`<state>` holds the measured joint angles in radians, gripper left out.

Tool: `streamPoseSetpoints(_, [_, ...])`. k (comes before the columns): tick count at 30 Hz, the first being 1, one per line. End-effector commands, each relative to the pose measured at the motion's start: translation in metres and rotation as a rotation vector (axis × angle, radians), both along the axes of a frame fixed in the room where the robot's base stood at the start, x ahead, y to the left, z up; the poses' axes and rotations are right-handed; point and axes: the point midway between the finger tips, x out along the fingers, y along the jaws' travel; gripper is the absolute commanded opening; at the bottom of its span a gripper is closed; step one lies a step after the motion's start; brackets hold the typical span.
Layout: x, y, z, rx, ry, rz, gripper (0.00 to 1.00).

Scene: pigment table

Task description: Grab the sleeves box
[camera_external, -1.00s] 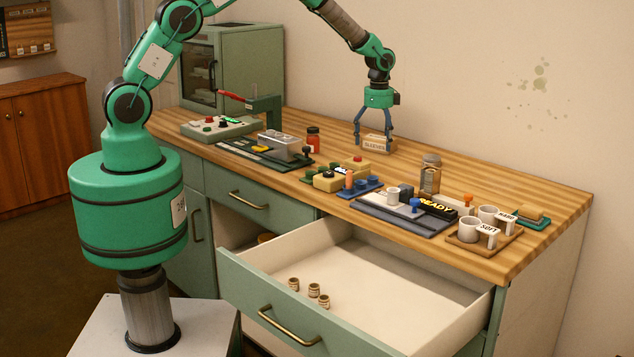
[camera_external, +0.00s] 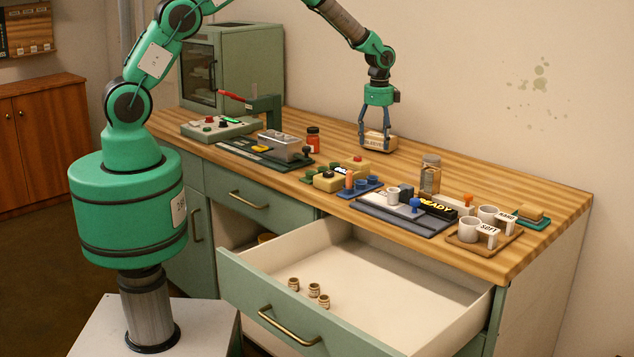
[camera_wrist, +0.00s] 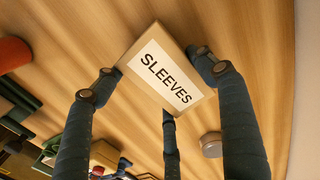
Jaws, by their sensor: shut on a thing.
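The sleeves box (camera_external: 374,140) is a small tan box with a white label, at the back of the wooden table near the wall. In the wrist view its label on the sleeves box (camera_wrist: 164,75) reads "SLEEVES". My gripper (camera_external: 377,137) points down over it, with its dark fingers shut on the box's sides. In the wrist view the fingers of my gripper (camera_wrist: 160,75) reach around the box from both sides, and a third finger shows below it. The box's underside is hidden, so I cannot tell whether it touches the table.
A red jar (camera_external: 313,140) stands to the left and a glass jar (camera_external: 430,175) to the right. Colored blocks and trays (camera_external: 345,177) lie in front. A drawer (camera_external: 370,285) hangs open below the tabletop. The wood around the box is fairly clear.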

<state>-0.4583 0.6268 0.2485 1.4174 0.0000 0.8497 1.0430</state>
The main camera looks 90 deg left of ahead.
Motion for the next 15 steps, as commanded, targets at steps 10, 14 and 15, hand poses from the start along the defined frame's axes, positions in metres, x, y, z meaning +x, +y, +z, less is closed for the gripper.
streamPoseSetpoints(10, [0.001, 0.000, 0.051, 0.001, -0.003, 0.000, 0.41])
streamPoseSetpoints(14, [0.000, 0.000, 0.070, 0.001, -0.002, 0.000, 0.41])
streamPoseSetpoints(15, [0.000, 0.000, 0.075, 0.001, -0.002, 0.000, 0.41])
